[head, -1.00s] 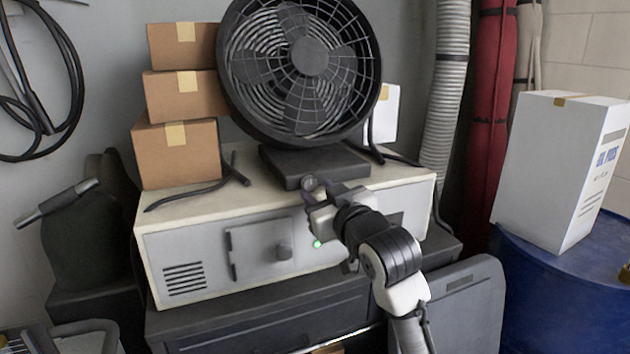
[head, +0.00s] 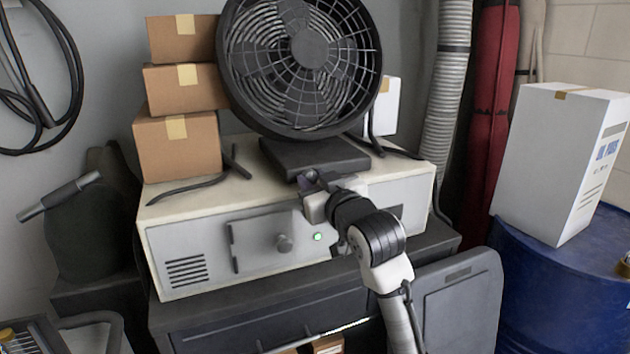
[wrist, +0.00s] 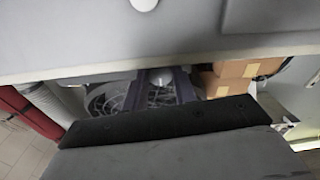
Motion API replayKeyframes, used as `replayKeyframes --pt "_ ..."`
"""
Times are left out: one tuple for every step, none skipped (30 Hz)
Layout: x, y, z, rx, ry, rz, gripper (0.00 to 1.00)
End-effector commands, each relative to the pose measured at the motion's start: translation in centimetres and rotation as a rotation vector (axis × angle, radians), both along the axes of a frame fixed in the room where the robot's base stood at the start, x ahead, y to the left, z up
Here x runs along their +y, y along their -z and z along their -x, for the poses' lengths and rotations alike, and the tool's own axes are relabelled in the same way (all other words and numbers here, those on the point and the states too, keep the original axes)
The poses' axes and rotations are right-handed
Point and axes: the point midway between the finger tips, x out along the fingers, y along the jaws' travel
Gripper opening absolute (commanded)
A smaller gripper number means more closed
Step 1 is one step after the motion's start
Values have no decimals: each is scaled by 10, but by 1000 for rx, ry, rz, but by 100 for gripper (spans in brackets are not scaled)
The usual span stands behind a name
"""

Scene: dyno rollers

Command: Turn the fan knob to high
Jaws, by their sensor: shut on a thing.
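The black round fan (head: 300,60) stands on a dark base (head: 315,156) on top of the cream cabinet. My gripper (head: 309,181) is at the front of this base, where the knob is. In the wrist view, my two dark fingers (wrist: 160,88) are shut on the small pale fan knob (wrist: 160,77), one on each side of it. In the head view, the knob is mostly hidden by my gripper. I cannot read the knob's setting.
Stacked cardboard boxes (head: 178,146) stand left of the fan. A white box (head: 553,165) sits on a blue drum (head: 530,285) at right.

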Motion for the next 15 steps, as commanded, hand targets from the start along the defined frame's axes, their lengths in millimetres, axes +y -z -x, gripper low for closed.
replayKeyframes --pt "2 -1 0 18 -5 -42 4" --pt "2 -1 0 29 -5 -68 4" --pt "2 -1 0 43 -5 -101 4" --pt "2 -1 0 53 -5 -124 4" --pt "2 -1 0 60 -4 -144 4" --pt "1 -1 0 69 -3 -165 4" --pt "1 -1 0 75 -3 -178 4" --pt "1 0 0 79 -2 -186 4" --pt "0 1 0 82 -1 -192 4" --pt "0 1 0 83 -1 -195 4" --pt "0 1 0 83 0 -195 4" --pt "0 1 0 83 0 -194 4" --pt "0 1 0 83 0 -194 4" --pt "0 1 0 83 0 -194 4" --pt "0 1 0 82 0 -193 4"
